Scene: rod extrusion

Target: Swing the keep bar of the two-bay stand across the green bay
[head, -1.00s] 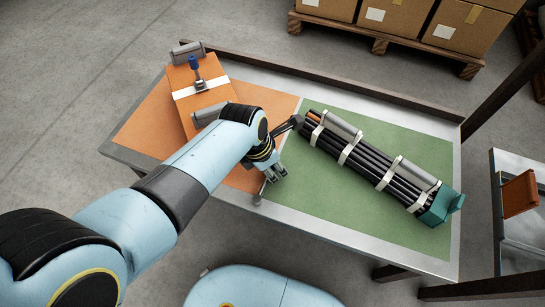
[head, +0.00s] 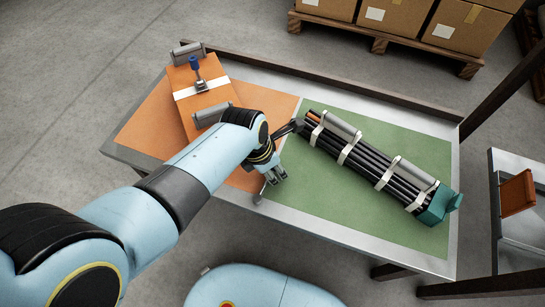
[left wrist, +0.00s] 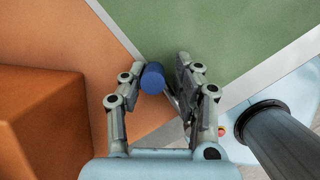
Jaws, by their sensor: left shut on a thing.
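The two-bay stand (head: 300,222) has an orange bay (head: 143,135) on the left and a green bay (head: 345,205) on the right, with a pale strip between them. My left gripper (head: 274,181) is low over the front end of that strip. In the left wrist view my left gripper (left wrist: 160,88) is shut on a blue knob (left wrist: 153,77). A thin grey piece, seemingly part of the keep bar (head: 259,198), shows below it near the front edge. Fingers and arm hide most of the bar, so its direction is unclear. My right gripper is not in view.
A bundle of black rods (head: 370,165) in white bands lies in the green bay, with a teal end piece (head: 435,207). An orange box (head: 205,100) with grey handles and a blue-knobbed clamp (head: 194,66) lies in the orange bay. A side table (head: 518,235) stands at right.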

